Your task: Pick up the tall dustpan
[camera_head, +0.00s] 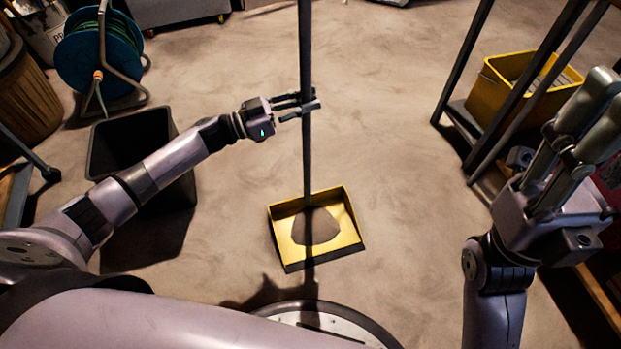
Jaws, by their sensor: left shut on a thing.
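The tall dustpan has a yellow pan (337,248) low in the middle of the view and a long dark upright handle (306,150) that runs out of the top of the picture. A brown patch shows inside the pan. My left gripper (308,106) reaches in from the left and is shut on the handle, well above the pan. I cannot tell whether the pan touches the floor. My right gripper (590,130) is raised at the right edge, far from the dustpan; its fingers overlap in the view, so its opening is unclear.
A dark open bin (112,150) stands beneath my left arm. A hose reel (98,62) and a wooden barrel (28,100) are at the upper left. A metal shelf rack (463,60) with a yellow bin (492,92) stands at the right. The concrete floor around the dustpan is clear.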

